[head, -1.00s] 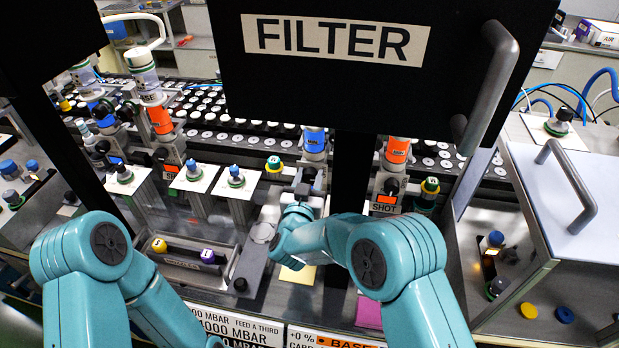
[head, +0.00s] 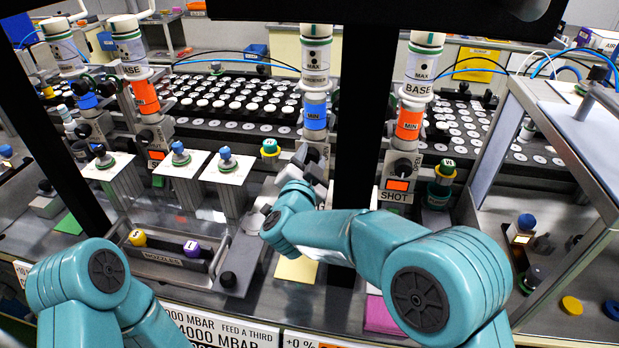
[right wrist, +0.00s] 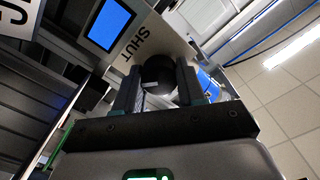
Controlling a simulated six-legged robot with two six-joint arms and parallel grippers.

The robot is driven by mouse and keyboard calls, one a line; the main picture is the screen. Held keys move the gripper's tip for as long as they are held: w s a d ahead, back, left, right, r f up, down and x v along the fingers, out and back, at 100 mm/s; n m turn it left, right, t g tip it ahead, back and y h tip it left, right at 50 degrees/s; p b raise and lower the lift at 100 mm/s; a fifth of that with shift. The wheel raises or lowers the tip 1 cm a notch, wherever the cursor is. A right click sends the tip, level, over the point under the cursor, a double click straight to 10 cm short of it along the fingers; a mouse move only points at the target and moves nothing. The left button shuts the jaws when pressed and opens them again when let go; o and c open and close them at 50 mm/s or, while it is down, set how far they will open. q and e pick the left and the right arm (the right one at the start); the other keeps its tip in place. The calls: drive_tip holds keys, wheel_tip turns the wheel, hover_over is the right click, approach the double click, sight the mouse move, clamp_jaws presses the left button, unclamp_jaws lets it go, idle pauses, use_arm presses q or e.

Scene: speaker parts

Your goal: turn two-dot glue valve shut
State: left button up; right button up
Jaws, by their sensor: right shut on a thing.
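The glue valve in my grip is the one under the blue-banded cartridge (head: 314,113) in the middle of the head view. My right gripper (head: 311,168) is at this valve, partly hidden behind its own wrist. In the right wrist view the two fingers of the right gripper (right wrist: 158,82) are shut on a round black valve knob (right wrist: 157,72). A blue screen (right wrist: 108,24) and the word SHUT are beside the knob. I cannot read the knob's angle or make out its dots clearly. My left arm shows at lower left; its gripper is out of view.
An orange-banded cartridge (head: 409,123) stands to the right with its SHOT valve, past a dark post (head: 357,130). A nozzle tray (head: 170,258) and several white pads with blue-capped parts lie left. A dark overhead panel (head: 390,12) crosses the top. A pale-lidded box stands right.

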drive_tip(key=m+b, duration=0.3)
drive_tip(key=b, duration=0.1)
drive_tip(key=m+b, duration=0.3)
drive_tip(key=b, duration=0.1)
drive_tip(key=shift+d+m, duration=0.2)
drive_tip(key=shift+m, duration=0.1)
drive_tip(key=shift+m+b, duration=1.85)
drive_tip(key=shift+m, duration=0.15)
drive_tip(key=o, duration=0.9)
drive_tip(key=shift+d, duration=0.1)
drive_tip(key=shift+o, duration=0.8)
drive_tip(key=shift+d, duration=0.1)
drive_tip(key=s+a+b, duration=0.1)
drive_tip(key=s+b, duration=0.2)
drive_tip(key=s, duration=0.5)
drive_tip(key=s+a+b, duration=0.2)
drive_tip(key=s+b, duration=0.1)
drive_tip(key=s, duration=0.5)
drive_tip(key=shift+a, duration=0.3)
